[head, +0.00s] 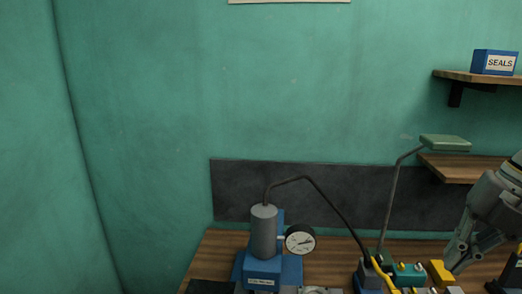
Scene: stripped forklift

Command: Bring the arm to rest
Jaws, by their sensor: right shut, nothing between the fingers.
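My right arm comes in from the right edge of the head view. Its grey gripper (459,261) points down over the right part of the wooden workbench (340,247). The gripper is shut with nothing between its fingers. It is close to a yellow block (441,272) on the bench; I cannot tell if they touch. My left gripper is not in view.
A green lamp (445,142) rises beside the arm. Wooden shelves, one with a blue SEALS box (495,62), are on the right wall. The left side shows bare wall.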

